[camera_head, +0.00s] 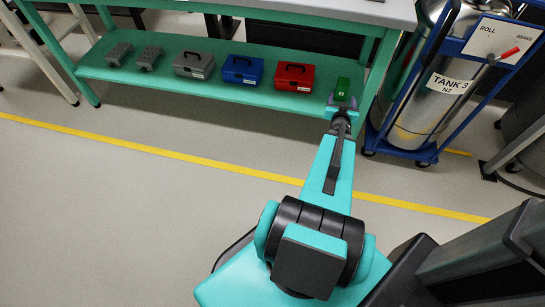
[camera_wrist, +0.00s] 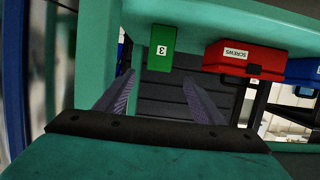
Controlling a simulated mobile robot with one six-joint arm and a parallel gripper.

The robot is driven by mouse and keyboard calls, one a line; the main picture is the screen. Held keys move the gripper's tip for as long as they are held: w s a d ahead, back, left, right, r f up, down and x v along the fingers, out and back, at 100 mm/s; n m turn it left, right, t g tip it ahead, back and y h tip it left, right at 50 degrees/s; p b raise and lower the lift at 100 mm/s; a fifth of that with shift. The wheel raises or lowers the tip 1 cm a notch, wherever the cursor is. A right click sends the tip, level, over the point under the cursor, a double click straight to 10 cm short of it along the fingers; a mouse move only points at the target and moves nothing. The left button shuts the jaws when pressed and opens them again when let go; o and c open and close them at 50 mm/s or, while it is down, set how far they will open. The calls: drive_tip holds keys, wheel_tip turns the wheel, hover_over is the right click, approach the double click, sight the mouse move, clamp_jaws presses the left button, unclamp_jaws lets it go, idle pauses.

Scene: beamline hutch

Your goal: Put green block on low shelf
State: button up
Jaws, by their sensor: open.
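The green block (camera_head: 342,88) stands on the right end of the teal low shelf (camera_head: 213,88), beside a red box. In the wrist view the green block (camera_wrist: 162,45), with a white "3" label, appears upside down just past my fingertips, with the shelf (camera_wrist: 190,17) along the top. My gripper (camera_head: 342,103) is at the shelf's front edge, right in front of the block. In the wrist view my gripper (camera_wrist: 159,77) is open, its two fingers spread and nothing between them. The block looks clear of both fingers; exact distance is hard to tell.
On the shelf are the red box (camera_head: 295,77), a blue box (camera_head: 242,70), a grey box (camera_head: 194,65) and two grey perforated blocks (camera_head: 119,54). A blue cart with a steel tank (camera_head: 435,95) stands close on the right. The floor in front is clear.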

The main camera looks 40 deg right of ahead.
drive_tip(key=w+a+f+n+g+y, duration=0.1)
drive_tip(key=w+a+f+y, duration=0.2)
drive_tip(key=a+f, duration=0.5)
drive_tip(key=w+a+f+n+g+y, duration=0.2)
drive_tip(key=a+f, duration=0.2)
drive_tip(key=a, duration=0.9)
drive_tip(key=w+a+f+n+g+y, duration=0.1)
drive_tip(key=w+a+f+y, duration=0.2)
drive_tip(key=a+f, duration=0.5)
drive_tip(key=s+a+f+n+g+y, duration=0.2)
drive_tip(key=s+a, duration=0.1)
drive_tip(key=a, duration=0.7)
drive_tip(key=s+a+f+n+g+y, duration=0.1)
drive_tip(key=s+a+g, duration=0.2)
drive_tip(key=a, duration=0.7)
drive_tip(key=s+a+n+g, duration=0.3)
drive_tip(key=s+a+g, duration=0.1)
drive_tip(key=s+a, duration=0.8)
drive_tip(key=shift+r+n+y, duration=0.3)
drive_tip(key=shift+n+y, duration=0.1)
